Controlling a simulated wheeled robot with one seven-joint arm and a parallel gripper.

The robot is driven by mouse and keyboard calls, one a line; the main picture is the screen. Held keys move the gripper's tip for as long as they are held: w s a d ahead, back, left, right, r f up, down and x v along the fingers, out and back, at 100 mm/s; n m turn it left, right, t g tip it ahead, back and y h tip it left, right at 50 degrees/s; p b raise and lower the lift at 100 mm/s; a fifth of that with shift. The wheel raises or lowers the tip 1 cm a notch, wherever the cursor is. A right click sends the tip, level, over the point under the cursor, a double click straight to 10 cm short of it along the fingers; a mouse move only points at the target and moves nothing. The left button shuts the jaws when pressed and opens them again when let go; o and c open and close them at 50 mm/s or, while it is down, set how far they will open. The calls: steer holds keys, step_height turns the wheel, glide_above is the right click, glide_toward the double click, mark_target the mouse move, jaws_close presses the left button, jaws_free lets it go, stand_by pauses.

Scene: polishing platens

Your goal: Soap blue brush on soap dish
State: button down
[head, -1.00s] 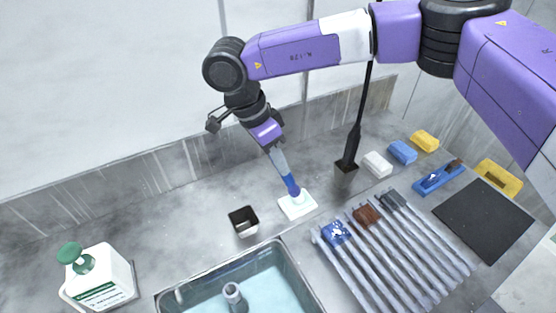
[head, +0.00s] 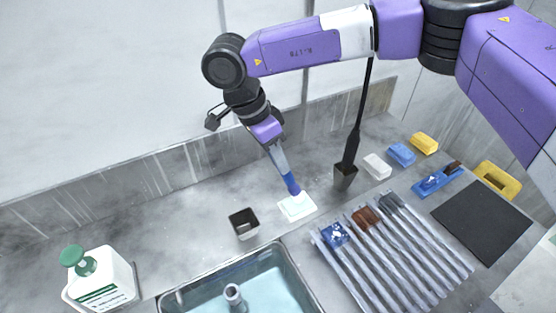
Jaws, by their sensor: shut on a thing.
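My gripper (head: 276,148) points down and is shut on the blue brush (head: 291,184), whose blue lower end hangs downward. The white soap dish (head: 297,207) lies flat on the grey counter, with a pale soap on it. The brush's lower end is at the dish's upper edge in the picture; I cannot tell whether it touches the soap. The brush's bristles are hard to make out at this size.
A small dark square cup (head: 243,223) stands left of the dish, with a sink (head: 169,304) below. A ribbed rack (head: 352,272) holds blue, brown and dark blocks at right. A dark holder (head: 345,176) with a tall black handle stands behind it. A white bottle (head: 104,277) is at far left.

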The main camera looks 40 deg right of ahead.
steer(key=shift+r+p, duration=1.35)
steer(key=shift+r, duration=1.4)
